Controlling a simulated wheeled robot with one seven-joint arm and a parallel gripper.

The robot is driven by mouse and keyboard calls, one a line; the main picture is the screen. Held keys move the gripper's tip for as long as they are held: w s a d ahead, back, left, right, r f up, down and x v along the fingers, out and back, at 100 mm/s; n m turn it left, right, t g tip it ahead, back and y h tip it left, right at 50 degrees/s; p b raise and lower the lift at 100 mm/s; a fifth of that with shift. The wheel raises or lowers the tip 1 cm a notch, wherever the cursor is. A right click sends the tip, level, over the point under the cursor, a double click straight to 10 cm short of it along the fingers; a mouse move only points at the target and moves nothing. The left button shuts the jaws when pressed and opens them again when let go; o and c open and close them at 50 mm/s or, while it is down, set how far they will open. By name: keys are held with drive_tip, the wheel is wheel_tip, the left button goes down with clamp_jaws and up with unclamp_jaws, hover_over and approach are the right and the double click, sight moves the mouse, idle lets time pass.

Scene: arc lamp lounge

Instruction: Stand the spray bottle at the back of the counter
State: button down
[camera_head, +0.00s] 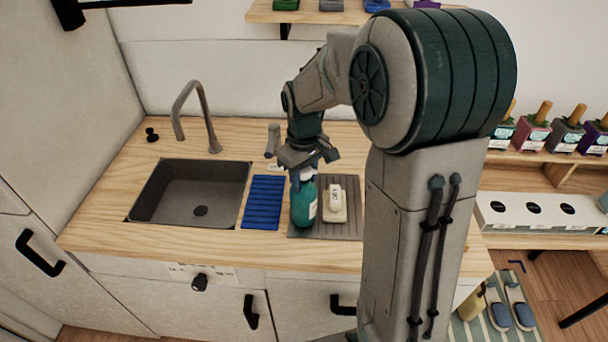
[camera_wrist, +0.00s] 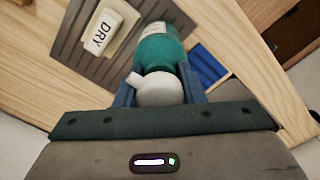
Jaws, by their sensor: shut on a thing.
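The spray bottle (camera_head: 304,206) is teal with a pale head and a white label. It stands about upright at the left part of the grey ribbed mat (camera_head: 349,227) on the wooden counter (camera_head: 106,219). I cannot tell whether its base touches the mat. My gripper (camera_head: 302,178) comes down from above and is shut on the bottle near its head. In the wrist view the gripper's two blue fingers (camera_wrist: 158,92) hold the sides of the bottle (camera_wrist: 160,50) by its white head.
A white block marked DRY (camera_head: 335,204) lies on the mat right of the bottle. A blue ribbed mat (camera_head: 263,203) lies to the left, then the sink (camera_head: 190,193) and tap (camera_head: 194,112). A small grey upright item (camera_head: 272,140) stands behind. Bare wood shows at the back left.

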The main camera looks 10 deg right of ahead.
drive_tip(key=shift+f, duration=0.2)
drive_tip(key=c, duration=0.9)
unclamp_jaws()
drive_tip(key=shift+c, duration=0.2)
